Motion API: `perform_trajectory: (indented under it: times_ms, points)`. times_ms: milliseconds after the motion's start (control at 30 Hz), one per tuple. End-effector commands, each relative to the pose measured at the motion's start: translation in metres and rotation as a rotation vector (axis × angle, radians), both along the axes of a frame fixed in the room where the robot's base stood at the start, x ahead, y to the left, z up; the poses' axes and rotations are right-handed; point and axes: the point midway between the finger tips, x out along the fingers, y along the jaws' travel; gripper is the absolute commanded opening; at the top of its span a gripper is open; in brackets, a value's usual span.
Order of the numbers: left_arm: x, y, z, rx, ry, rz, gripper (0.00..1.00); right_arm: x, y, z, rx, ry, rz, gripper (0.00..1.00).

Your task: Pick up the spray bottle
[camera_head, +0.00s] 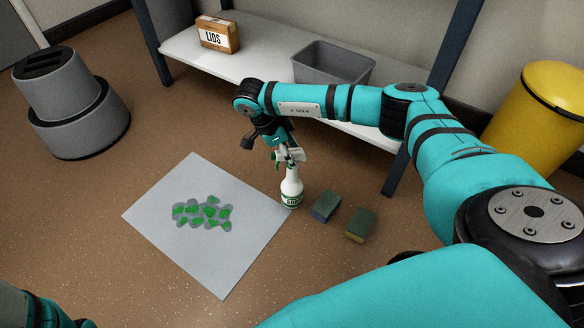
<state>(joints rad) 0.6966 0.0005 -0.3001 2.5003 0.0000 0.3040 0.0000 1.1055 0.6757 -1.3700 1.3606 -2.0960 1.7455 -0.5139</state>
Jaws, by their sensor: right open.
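A white spray bottle (291,187) with a green-and-white label stands upright on the floor at the right corner of a grey sheet. My right gripper (283,150) is open at the bottle's spray head, reaching down from above. Its fingers partly hide the head, and I cannot tell whether they touch it. At the lower left edge, a part of my left arm shows, but its gripper is not visible.
The grey sheet (160,215) carries several green blotches. Two sponges (325,206) (360,225) lie right of the bottle. Behind are a low shelf (265,68) with a LIDS box (217,34) and grey bin (333,64), a step stool (72,108) and a yellow bin (540,112).

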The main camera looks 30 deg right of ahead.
Motion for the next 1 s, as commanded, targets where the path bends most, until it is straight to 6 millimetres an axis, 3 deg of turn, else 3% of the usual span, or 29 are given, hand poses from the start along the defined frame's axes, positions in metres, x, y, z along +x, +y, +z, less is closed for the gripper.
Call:
perform_trajectory:
  times_ms: [67, 367, 767, 1000]
  points:
    - [0.0000, -0.0002, -0.0096, 0.000, 0.001, 0.000, 0.00, -0.0014, -0.0034, -0.0120, -0.001, 0.001, -0.001, 0.52]
    - [-0.0005, -0.0002, -0.0083, 0.001, 0.000, 0.000, 0.00, -0.0018, -0.0048, -0.0121, 0.000, 0.000, 0.000, 0.52]
    - [-0.0008, -0.0004, -0.0084, 0.002, -0.002, 0.000, 0.00, -0.0018, -0.0046, -0.0121, 0.000, 0.000, 0.000, 0.00]
    - [-0.0008, -0.0004, -0.0083, 0.002, -0.002, 0.000, 0.00, -0.0011, -0.0046, -0.0110, 0.000, -0.002, -0.001, 0.00]
